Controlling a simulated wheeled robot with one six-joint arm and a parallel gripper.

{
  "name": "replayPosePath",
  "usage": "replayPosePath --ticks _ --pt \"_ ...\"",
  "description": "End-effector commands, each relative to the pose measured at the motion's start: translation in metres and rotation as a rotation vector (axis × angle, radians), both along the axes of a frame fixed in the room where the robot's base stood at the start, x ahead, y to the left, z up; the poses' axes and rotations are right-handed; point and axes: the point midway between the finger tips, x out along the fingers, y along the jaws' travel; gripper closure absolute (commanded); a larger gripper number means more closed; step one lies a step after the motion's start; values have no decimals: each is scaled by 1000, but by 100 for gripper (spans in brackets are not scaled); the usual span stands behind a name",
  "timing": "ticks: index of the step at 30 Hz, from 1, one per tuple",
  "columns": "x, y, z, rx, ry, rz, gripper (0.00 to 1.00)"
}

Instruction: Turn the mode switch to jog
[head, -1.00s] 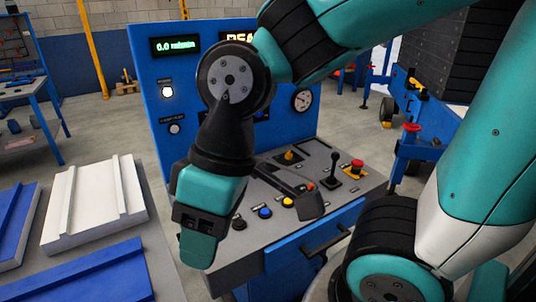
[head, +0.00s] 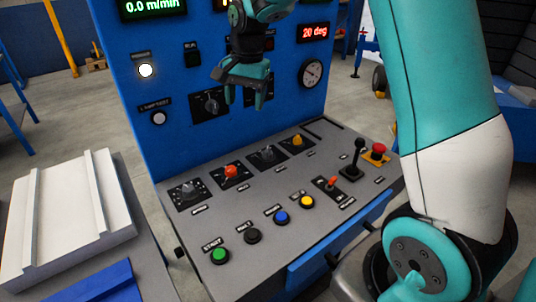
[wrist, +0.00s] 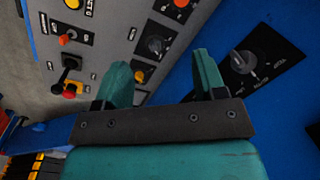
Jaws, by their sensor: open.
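A black rotary switch (head: 211,103) with a grey knob sits on the blue upright panel, to the left of my gripper in the head view. A rotary switch with a light pointer line also shows in the wrist view (wrist: 243,62), right of my fingers. Its labels are too small to read, so I cannot tell which position is jog or confirm that it is the mode switch. My gripper (head: 245,97) is open and empty, fingers pointing down in front of the panel. Both fingers show apart in the wrist view (wrist: 160,72), touching no knob.
The sloping grey desk (head: 232,204) carries several knobs, a green start button (head: 219,256), a black lever (head: 355,158) and a red emergency button (head: 378,151). A green display (head: 152,6) reads 0.0 m/min. A white panel (head: 70,215) lies at left.

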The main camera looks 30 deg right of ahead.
Motion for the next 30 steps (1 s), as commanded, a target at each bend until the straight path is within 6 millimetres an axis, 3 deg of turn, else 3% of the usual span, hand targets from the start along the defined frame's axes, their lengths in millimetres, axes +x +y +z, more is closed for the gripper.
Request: replayPosePath --ticks 1,3,6,9,17,30 --pt "22 -27 -22 -15 24 -149 36" --pt "42 -57 -39 -33 44 -330 36" --pt "59 -88 -58 -50 62 -518 36" --pt "67 -105 -69 -60 71 -623 36" --pt "69 -110 -101 -64 78 -662 36" --pt "68 -109 -200 -63 76 -657 36"
